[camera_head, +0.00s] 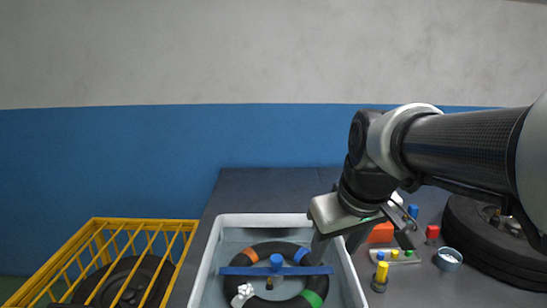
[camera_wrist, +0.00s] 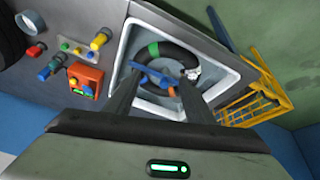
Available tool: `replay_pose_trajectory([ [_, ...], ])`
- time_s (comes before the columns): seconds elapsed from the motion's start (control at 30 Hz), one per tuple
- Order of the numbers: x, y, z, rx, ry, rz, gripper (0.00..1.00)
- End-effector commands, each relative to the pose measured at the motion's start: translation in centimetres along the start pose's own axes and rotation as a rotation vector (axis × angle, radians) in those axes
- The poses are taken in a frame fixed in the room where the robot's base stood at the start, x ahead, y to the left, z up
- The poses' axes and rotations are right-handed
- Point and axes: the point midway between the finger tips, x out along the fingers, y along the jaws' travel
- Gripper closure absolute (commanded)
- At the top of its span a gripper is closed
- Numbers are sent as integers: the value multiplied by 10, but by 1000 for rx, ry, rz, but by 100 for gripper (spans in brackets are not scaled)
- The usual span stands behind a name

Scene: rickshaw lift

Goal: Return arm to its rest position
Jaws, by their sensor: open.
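My gripper (camera_head: 337,248) hangs from my arm over the right rim of a white tray (camera_head: 208,262). Its two fingers are apart and nothing shows between them. In the wrist view, my gripper (camera_wrist: 159,82) points down at the tray (camera_wrist: 229,75). A black ring (camera_head: 236,274) with orange, blue and green bands lies in the tray. A blue bar (camera_head: 240,270) with a blue knob crosses it, and a white piece (camera_head: 242,295) lies at its left front. My arm reaches in from the right.
An orange box (camera_wrist: 85,78), a strip of coloured knobs (camera_head: 395,257), a small round tin (camera_head: 448,260) and a large tyre (camera_head: 490,240) stand right of the tray. A yellow cage (camera_head: 100,222) with a dark wheel is at left. The table's back left is clear.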

Motion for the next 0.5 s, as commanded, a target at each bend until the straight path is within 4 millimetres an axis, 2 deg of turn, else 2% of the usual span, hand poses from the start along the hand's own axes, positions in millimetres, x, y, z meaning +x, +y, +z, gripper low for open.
replay_pose_trajectory([
  [0.03,-10,-2,17,38,14,16,51],
  [0.1,-16,-3,38,93,25,33,51],
  [0.3,-26,-7,86,222,58,61,51],
  [0.47,-27,-11,119,313,85,73,51],
  [0.5,-47,-8,107,310,81,73,51],
])
